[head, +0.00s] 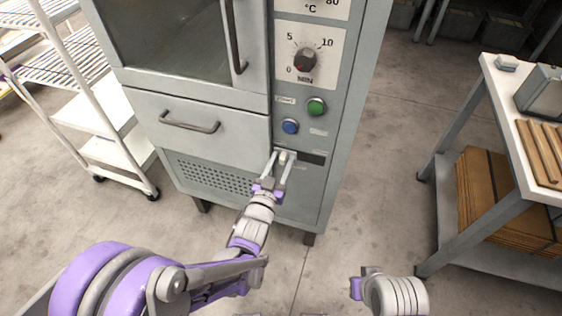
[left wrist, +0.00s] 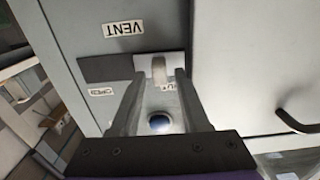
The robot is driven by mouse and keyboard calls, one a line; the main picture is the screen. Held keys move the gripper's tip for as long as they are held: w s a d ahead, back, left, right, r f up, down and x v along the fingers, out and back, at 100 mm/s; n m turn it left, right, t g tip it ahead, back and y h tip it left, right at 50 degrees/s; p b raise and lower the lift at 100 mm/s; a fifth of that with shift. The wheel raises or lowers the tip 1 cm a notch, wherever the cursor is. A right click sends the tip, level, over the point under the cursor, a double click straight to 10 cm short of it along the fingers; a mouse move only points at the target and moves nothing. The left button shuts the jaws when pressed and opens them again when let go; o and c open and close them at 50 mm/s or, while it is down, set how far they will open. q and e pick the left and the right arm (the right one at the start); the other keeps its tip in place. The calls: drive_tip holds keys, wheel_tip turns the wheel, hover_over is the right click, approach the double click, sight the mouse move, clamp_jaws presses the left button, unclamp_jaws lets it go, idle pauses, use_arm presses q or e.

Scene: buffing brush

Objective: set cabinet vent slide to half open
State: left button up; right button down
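The cabinet vent slide has a pale plate with a small knob (left wrist: 158,70), at the SHUT-label end of its dark slot (left wrist: 108,67). The OPEN label (left wrist: 102,92) is at the other end. In the head view the dark slot (head: 313,158) runs to the right of the plate, low on the cabinet front. My left gripper (head: 279,163) is at the slide. In the left wrist view its fingers (left wrist: 160,84) are apart, one on each side of the knob, with gaps visible. My right gripper (head: 357,288) is low in the head view, away from the cabinet; its fingers are not clear.
Above the slide are a blue button (head: 290,126), a green button (head: 316,106) and a timer dial (head: 305,60). A drawer handle (head: 189,123) juts out to the left. A wire rack (head: 85,75) stands left and a workbench (head: 505,120) right, with clear floor between bench and cabinet.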

use_arm(q)
clamp_jaws()
idle(1.2)
